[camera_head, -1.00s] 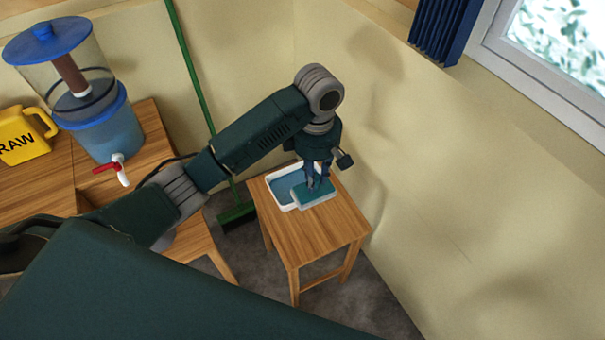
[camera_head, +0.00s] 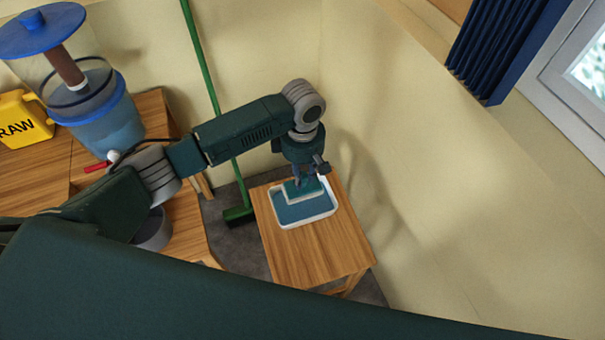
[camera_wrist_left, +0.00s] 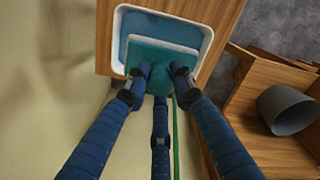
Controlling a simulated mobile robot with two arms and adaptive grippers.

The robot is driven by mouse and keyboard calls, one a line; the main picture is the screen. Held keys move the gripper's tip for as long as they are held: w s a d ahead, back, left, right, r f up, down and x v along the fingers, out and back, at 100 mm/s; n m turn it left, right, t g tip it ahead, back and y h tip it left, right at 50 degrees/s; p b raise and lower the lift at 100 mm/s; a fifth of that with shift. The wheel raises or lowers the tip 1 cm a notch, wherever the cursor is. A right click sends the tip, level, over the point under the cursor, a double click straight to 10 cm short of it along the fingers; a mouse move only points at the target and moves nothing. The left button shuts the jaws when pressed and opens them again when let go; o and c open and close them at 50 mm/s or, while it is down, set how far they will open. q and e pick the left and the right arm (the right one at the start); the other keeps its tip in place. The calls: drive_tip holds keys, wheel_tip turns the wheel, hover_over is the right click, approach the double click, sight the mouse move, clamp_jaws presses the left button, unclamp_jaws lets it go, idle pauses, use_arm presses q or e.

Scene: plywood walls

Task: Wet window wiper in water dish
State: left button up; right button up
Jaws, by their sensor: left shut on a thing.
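The water dish (camera_head: 308,217) is a white rectangular tray with blue water, standing on a small wooden table. The window wiper (camera_head: 302,191) is a teal pad-shaped block at the dish's far side. My left gripper (camera_head: 304,180) is shut on the wiper and holds it over or in the dish. In the left wrist view the gripper's fingers (camera_wrist_left: 160,80) close around the wiper's teal handle, and the wiper (camera_wrist_left: 164,54) lies within the outline of the dish (camera_wrist_left: 122,18). I cannot tell whether its underside touches the water. My right gripper is not in view.
The small wooden table (camera_head: 310,255) stands by the plywood wall. A green broom (camera_head: 212,90) leans in the corner. A blue curtain (camera_head: 505,45) hangs by the window.

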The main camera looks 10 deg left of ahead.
sight(303, 189)
use_arm(q)
wheel_tip(303, 189, down, 3)
drive_tip(key=b, duration=0.3)
drive_tip(key=shift+w+f, duration=0.1)
drive_tip(key=shift+w, duration=0.05)
drive_tip(key=shift+f+b, duration=0.3)
drive_tip(key=shift+b, duration=0.25)
drive_tip(key=shift+f+b, duration=0.3)
drive_tip(key=shift+b, duration=0.15)
drive_tip(key=shift+f, duration=0.2)
wheel_tip(303, 189, down, 2)
drive_tip(key=shift+f, duration=0.95)
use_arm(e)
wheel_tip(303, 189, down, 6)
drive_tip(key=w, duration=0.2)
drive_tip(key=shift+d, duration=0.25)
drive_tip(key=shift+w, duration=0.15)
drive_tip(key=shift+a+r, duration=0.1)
